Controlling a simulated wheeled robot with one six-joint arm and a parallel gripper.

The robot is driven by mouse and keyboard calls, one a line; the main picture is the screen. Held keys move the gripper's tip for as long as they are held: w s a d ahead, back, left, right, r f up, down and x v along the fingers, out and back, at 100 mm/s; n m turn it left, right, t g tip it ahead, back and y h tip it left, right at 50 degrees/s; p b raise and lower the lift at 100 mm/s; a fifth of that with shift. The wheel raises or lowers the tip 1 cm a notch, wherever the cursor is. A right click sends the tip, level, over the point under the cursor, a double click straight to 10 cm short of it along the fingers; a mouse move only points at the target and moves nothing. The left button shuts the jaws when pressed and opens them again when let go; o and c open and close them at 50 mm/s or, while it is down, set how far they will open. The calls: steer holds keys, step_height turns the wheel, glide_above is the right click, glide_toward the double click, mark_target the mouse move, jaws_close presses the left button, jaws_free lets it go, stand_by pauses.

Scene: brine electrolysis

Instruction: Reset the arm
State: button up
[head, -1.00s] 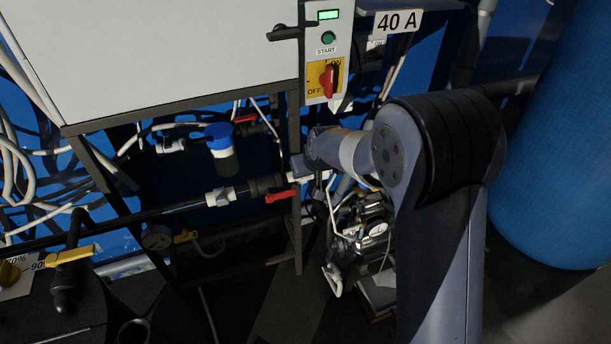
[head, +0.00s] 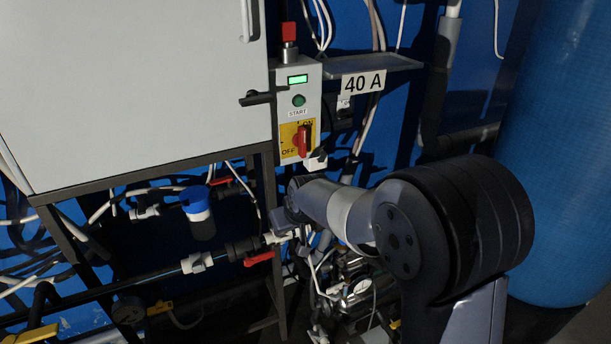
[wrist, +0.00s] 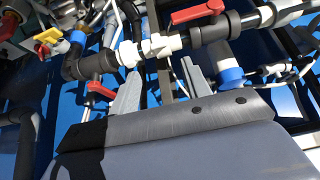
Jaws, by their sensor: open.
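My arm reaches from the lower right of the head view toward the piping under the grey cabinet. My gripper (wrist: 160,70) shows in the wrist view with its two grey fingers apart and nothing between them. A white pipe fitting (wrist: 150,49) and a black pipe lie just beyond the fingertips; I cannot tell the exact gap. In the head view the fingers cannot be made out, and the arm's far end is beside the control panel's lower edge.
A control panel (head: 298,109) with a green display and a red switch hangs beside the grey cabinet (head: 130,90). A red-handled valve (head: 258,258) and a blue-capped filter (head: 199,212) are below. A large blue tank (head: 560,150) stands at the right, near my arm.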

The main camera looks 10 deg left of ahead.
mark_target(283, 236)
steer(key=p+x, duration=0.1)
steer(key=x, duration=0.9)
steer(key=shift+w+f, duration=0.1)
steer(key=shift+f, duration=0.1)
steer(key=shift+f+p, duration=0.1)
steer(key=shift+p, duration=0.25)
steer(key=shift+f+b, duration=0.35)
steer(key=shift+b, duration=0.45)
steer(key=t+b, duration=0.1)
steer(key=b, duration=0.2)
steer(key=shift+s+d+f+y, duration=0.1)
steer(key=shift+s+y, duration=0.15)
steer(key=shift+y, duration=0.15)
steer(key=shift+s+b, duration=0.1)
steer(key=shift+b, duration=0.5)
